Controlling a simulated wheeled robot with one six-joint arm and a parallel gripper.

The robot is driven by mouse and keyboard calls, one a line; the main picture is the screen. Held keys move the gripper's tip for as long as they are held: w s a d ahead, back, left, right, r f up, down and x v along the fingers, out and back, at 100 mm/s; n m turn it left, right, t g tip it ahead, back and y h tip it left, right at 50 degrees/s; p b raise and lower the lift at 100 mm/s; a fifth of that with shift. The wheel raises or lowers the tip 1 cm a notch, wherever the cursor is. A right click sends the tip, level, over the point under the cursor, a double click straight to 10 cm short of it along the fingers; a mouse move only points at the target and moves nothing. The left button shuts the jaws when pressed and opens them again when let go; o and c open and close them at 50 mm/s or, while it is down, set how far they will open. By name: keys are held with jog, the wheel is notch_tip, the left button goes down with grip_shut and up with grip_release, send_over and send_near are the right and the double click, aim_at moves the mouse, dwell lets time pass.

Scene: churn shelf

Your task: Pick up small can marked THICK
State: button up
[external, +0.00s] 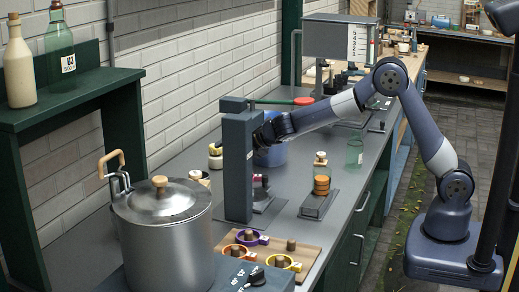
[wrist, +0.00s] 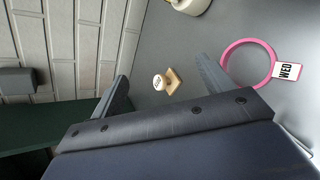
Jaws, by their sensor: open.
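No can with a readable THICK mark shows in either view. In the wrist view, a small object with a round, pale, marked top and a tan square part (wrist: 174,80) lies on the grey bench, between my finger lines; its mark is too small to read. In the external view my wrist reaches left over the bench, and the dark upright post (external: 236,160) hides my fingertips. A small pale-topped container (external: 215,155) stands just left of the post; its mark cannot be read.
A pink ring with a WED tag (wrist: 248,65) lies right of my fingers; a white round container (wrist: 190,5) is at the top edge. A large steel pot (external: 165,235) stands in front, a blue container (external: 270,155) behind the post, and a green bottle (external: 354,152) farther right.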

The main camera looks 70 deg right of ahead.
jog(key=s+a+m+y+p, duration=0.1)
jog(key=s+a+m+y, duration=0.3)
jog(key=m, duration=0.3)
jog(key=m+y+p, duration=0.1)
jog(key=m+y, duration=0.3)
jog(key=m, duration=0.5)
send_near(205, 176)
jog(key=shift+s+a+r+m+y, duration=0.3)
jog(key=shift+s+a+m+y, duration=0.1)
jog(key=shift+s+a+m, duration=0.5)
jog(key=shift+w+d+p+x, duration=0.15)
jog(key=shift+p+x, duration=0.25)
jog(key=shift+x, duration=1.4)
jog(key=shift+w+d+p+x, duration=0.15)
jog(key=shift+p+x, duration=0.3)
jog(key=shift+x, duration=1.35)
jog(key=shift+w+d+p+x, duration=0.1)
jog(key=shift+d+p+x, duration=0.25)
jog(key=shift+x, duration=1.45)
jog(key=shift+s+a+f, duration=0.1)
jog(key=shift+c, duration=0.5)
jog(key=c, duration=1)
